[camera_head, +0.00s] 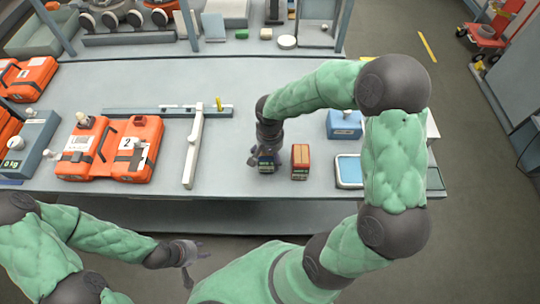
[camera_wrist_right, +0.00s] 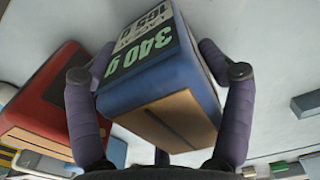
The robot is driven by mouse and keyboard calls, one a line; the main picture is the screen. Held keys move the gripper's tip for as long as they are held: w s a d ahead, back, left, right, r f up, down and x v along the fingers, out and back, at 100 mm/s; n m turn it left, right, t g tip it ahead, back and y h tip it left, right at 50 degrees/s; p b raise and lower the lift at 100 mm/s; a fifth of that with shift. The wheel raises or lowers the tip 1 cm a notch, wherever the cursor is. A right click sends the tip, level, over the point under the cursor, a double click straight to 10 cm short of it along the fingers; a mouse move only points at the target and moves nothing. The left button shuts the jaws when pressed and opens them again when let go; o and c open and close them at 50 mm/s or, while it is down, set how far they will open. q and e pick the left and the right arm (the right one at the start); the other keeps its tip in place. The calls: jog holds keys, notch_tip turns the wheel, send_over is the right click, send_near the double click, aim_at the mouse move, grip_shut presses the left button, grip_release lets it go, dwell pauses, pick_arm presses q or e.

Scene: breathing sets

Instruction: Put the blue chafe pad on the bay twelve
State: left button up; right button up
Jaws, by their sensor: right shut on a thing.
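My right gripper (camera_wrist_right: 160,85) is shut on a blue block (camera_wrist_right: 158,75) with a tan end and a pale label reading 340 g. I cannot tell whether the block touches the table. My left gripper (camera_head: 190,262) is open and empty in front of the table. No marking that clearly reads twelve is legible.
A similar red block (camera_head: 300,162) stands just right of the gripper. A blue box (camera_head: 344,124) and a blue-topped tray (camera_head: 349,171) are further right, partly near my arm. A white bar (camera_head: 193,150) lies left of the gripper; bare table separates them.

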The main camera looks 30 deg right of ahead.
jog(key=shift+r, duration=0.1)
jog(key=o, duration=1.6)
